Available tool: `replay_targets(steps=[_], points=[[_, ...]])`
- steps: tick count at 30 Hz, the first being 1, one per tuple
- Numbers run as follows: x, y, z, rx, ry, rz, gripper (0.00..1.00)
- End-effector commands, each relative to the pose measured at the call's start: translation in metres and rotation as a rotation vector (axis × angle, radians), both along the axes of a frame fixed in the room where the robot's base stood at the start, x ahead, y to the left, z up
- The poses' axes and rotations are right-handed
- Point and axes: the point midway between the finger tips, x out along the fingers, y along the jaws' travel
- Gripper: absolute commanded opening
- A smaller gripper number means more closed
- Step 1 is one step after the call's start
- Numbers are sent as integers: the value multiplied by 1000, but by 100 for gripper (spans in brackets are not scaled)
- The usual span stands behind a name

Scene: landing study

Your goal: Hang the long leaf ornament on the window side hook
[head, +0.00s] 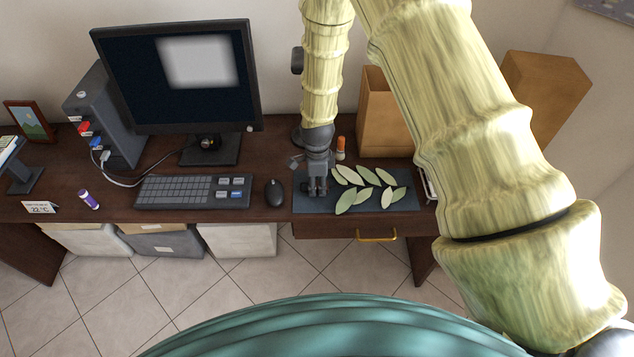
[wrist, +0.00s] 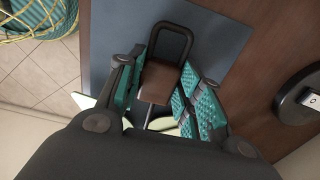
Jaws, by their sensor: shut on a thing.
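The long leaf ornament (head: 368,186) is a spray of pale green leaves lying on a blue-grey mat (head: 410,205) on the desk, to the right of my gripper (head: 317,190). In the wrist view its brown block (wrist: 160,82) with a dark loop (wrist: 172,38) lies between the teal finger pads of my gripper (wrist: 165,95). My gripper is shut on this block, low over the mat. Pale leaves (wrist: 160,122) show partly behind the gripper; the rest is hidden there. I cannot make out a window side hook in either view.
A mouse (head: 274,192), keyboard (head: 190,191) and monitor (head: 180,80) stand left of the mat. An orange-capped bottle (head: 340,148) and a brown box (head: 380,120) stand behind it. A drawer with a brass handle (head: 376,236) lies below the front edge.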

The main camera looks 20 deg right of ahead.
Motion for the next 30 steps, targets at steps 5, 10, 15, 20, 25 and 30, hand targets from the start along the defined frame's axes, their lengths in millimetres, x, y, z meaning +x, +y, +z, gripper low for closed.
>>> replay_targets(steps=[5,10,15,20,25,30], points=[[0,0,-1,0,0,0,57],[0,0,-1,0,0,0,57],[0,0,-1,0,0,1,57],[0,0,-3,1,0,1,57],[1,0,15,-1,-2,1,57],[-2,-2,31,-1,-2,0,57]])
